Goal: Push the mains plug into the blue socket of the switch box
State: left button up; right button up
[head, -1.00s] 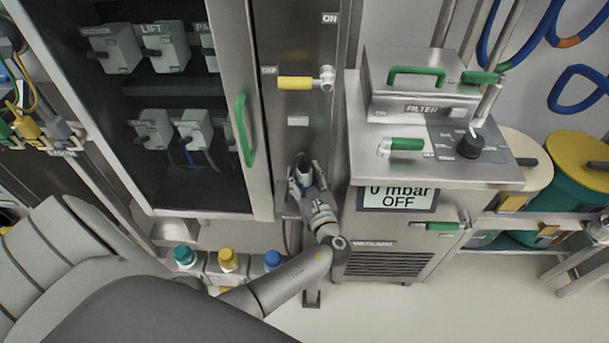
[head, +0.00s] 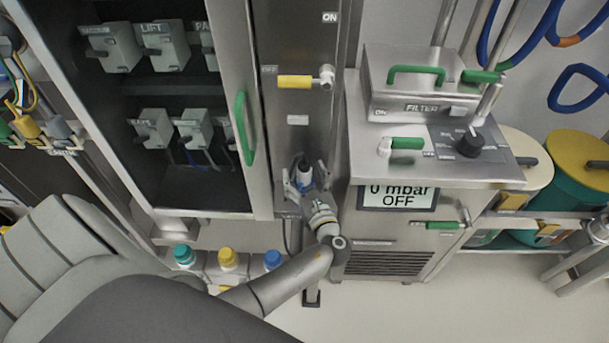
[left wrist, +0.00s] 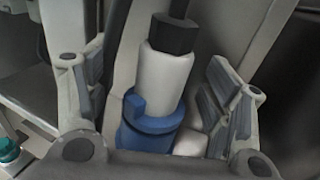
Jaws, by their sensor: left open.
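The mains plug (left wrist: 165,80) has a white body and a black end with a dark cable. It stands upright in the blue socket (left wrist: 150,125), with its white body inside the blue collar; how deep it sits I cannot tell. In the head view the plug's black end (head: 304,168) shows at the foot of the grey cabinet front. My left gripper (head: 305,178) is open, with one finger on each side of the plug and gaps between. In the left wrist view both fingers stand clear of it. The switch box is mostly hidden behind my gripper. My right gripper is not in view.
Left is an open cabinet with grey switch blocks (head: 165,45) and a door with a green handle (head: 244,128). A yellow-handled lever (head: 295,82) is above my gripper. The filter unit (head: 425,90) stands close on the right. Bottles (head: 228,260) stand below left.

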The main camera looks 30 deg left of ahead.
pick_arm(q)
jog(key=v, duration=1.2)
jog(key=shift+s+f, duration=0.1)
